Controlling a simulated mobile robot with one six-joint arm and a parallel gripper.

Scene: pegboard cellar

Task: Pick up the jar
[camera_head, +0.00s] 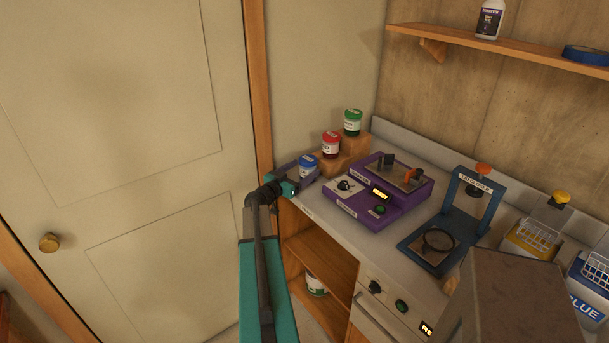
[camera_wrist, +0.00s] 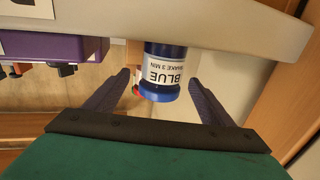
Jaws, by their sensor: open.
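The jar with the blue lid (camera_head: 307,164) stands at the left end of the counter, the lowest of a row of jars. In the wrist view the jar (camera_wrist: 165,74) appears upside down, with its white "BLUE" label facing the camera and its blue lid toward the bottom. My gripper (camera_head: 301,173) is at this jar. In the wrist view my gripper (camera_wrist: 159,77) is open, one dark finger on each side of the jar, with visible gaps. In the head view the fingers partly hide the jar.
A red-lidded jar (camera_head: 331,145) and a green-lidded jar (camera_head: 352,122) stand on wooden steps (camera_head: 352,153) close behind. A purple device (camera_head: 372,203) and a blue press stand (camera_head: 440,246) are to the right. The door (camera_head: 150,110) and its wooden frame are at left.

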